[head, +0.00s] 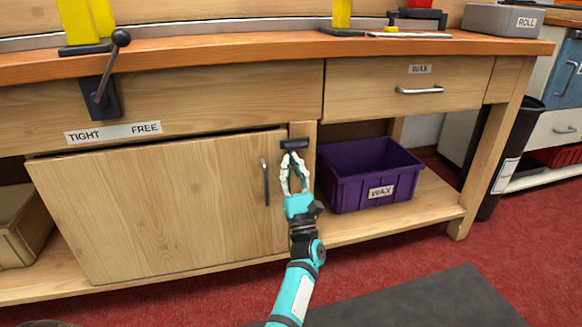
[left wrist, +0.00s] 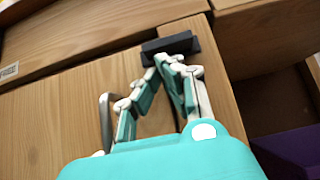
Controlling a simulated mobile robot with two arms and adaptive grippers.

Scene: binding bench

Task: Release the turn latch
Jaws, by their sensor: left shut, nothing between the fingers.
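The turn latch (head: 295,143) is a small black bar lying roughly horizontal at the upper right corner of the wooden cabinet door (head: 165,205), where door and post meet. It also shows in the left wrist view (left wrist: 170,47). The door has a grey vertical handle (head: 265,183), and a thin dark gap runs along its top edge. My left gripper (head: 292,156) is shut and empty, its fingertips just below the latch; in the left wrist view the tips (left wrist: 168,62) look very near its lower edge. I cannot tell whether they touch. My right gripper is not in view.
A purple WAX bin (head: 368,178) stands on the shelf right of the post. The WAX drawer (head: 400,88) is above it. A black lever (head: 108,70) with a TIGHT/FREE label (head: 113,132) is at upper left. A dark mat (head: 430,300) lies on the red floor.

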